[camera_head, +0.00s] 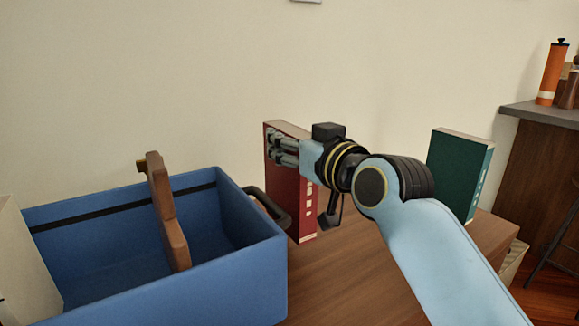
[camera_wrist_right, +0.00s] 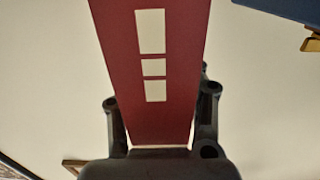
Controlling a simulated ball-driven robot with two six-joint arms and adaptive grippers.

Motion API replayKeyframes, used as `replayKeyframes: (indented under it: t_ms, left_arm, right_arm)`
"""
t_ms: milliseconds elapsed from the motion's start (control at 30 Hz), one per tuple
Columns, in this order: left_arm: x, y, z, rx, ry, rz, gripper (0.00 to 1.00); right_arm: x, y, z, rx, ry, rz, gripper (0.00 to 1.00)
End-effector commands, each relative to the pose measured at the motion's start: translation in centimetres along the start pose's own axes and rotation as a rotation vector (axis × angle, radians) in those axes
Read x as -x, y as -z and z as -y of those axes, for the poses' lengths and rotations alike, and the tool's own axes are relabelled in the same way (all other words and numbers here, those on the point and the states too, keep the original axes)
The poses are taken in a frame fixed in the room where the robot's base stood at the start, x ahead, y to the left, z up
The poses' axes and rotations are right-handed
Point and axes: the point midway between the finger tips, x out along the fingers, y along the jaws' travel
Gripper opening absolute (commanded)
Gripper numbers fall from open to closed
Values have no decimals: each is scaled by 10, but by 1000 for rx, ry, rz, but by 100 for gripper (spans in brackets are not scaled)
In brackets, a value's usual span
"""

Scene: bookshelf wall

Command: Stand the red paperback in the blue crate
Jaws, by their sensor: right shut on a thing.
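The red paperback (camera_head: 303,212) is upright just right of the blue crate (camera_head: 240,278). My right gripper (camera_head: 275,150) is shut on its upper part, and its spine with white label boxes fills the middle of the right wrist view (camera_wrist_right: 152,75). I cannot tell whether the book's lower end touches the table. My left gripper is not in view.
A pale upright block (camera_head: 25,265) stands at the crate's left end. A dark green book (camera_head: 458,172) stands at the right on the wooden table (camera_head: 350,285). An orange grinder (camera_head: 551,75) is on a cabinet farther right.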

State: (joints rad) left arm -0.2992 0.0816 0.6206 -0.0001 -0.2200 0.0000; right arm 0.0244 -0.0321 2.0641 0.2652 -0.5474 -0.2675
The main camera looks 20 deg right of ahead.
Motion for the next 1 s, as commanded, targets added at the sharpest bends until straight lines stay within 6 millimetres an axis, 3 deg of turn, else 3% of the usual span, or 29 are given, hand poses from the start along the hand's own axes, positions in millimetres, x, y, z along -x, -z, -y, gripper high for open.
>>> replayKeyframes:
  t_ms: [267, 633, 667, 833, 1000]
  left_arm:
    - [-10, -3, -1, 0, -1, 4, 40]
    - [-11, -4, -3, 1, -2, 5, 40]
    - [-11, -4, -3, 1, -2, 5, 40]
    - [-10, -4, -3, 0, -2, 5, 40]
    - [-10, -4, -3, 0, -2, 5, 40]
  right_arm:
    - [-2, -36, 0, -1, -1, 0, 0]
    - [-2, -39, -1, 0, -2, -3, 0]
    - [-1, -42, -1, 0, -2, 2, 36]
    - [-1, -41, -1, 0, -2, 2, 58]
    - [-1, -41, -1, 0, -2, 2, 58]
